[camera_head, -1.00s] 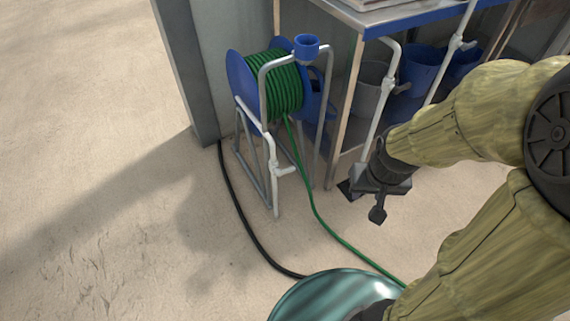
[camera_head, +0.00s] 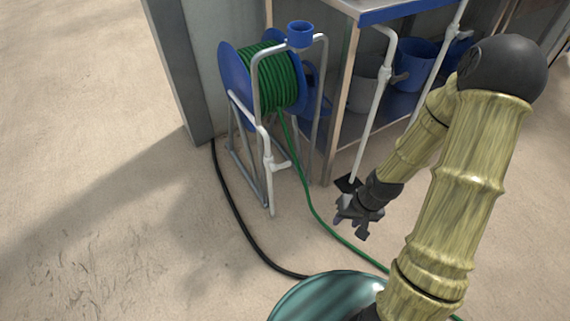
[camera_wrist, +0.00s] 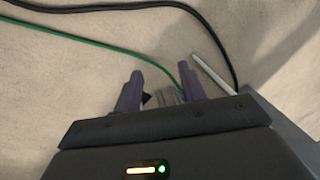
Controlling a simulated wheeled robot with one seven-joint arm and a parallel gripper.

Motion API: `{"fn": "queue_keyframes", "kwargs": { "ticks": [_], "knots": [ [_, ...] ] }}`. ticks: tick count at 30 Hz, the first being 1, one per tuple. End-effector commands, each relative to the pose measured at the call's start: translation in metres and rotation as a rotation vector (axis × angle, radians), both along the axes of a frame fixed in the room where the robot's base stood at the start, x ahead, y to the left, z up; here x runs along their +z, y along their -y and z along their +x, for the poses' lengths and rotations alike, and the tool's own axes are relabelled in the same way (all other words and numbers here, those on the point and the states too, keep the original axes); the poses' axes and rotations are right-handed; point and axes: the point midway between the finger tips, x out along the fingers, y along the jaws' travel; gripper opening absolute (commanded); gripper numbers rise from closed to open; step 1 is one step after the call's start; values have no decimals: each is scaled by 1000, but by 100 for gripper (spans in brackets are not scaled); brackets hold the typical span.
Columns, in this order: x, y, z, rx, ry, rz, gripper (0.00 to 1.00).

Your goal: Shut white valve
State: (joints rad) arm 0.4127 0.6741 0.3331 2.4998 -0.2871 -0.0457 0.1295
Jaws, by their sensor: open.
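A white pipe with a white valve (camera_head: 279,165) stands at the front of the hose reel frame, low and left of my gripper in the head view. Another white pipe with a grey-handled valve (camera_head: 388,77) rises in front of the table. My gripper (camera_head: 351,221) hangs low over the floor, right of the reel and apart from both valves. In the wrist view its two fingers (camera_wrist: 160,70) are spread with nothing held between them. A pale pipe (camera_wrist: 212,72) lies beyond the right finger there; I cannot tell which one it is.
The blue hose reel (camera_head: 233,76) with green hose stands beside a blue-edged table (camera_head: 400,12) with buckets under it. A green hose (camera_head: 318,222) and a black hose (camera_head: 236,214) run across the floor. The floor at left is clear.

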Motion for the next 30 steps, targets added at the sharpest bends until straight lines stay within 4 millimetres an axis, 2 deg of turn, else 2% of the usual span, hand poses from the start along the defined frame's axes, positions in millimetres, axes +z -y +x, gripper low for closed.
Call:
{"fn": "queue_keyframes", "kwargs": {
  "ticks": [1, 6, 12, 15, 20, 24, 30],
  "knots": [
    [-21, -5, -2, -14, -12, 46, 41],
    [-66, -28, -4, -59, -10, 206, 41],
    [-102, -62, 0, -152, 22, 423, 41],
    [-112, -79, 6, -214, 49, 542, 41],
    [-119, -101, 22, -339, 112, 736, 41],
    [-115, -113, 43, -469, 185, 909, 41],
    [-98, -111, 80, -682, 319, 1155, 41]
  ]
}}
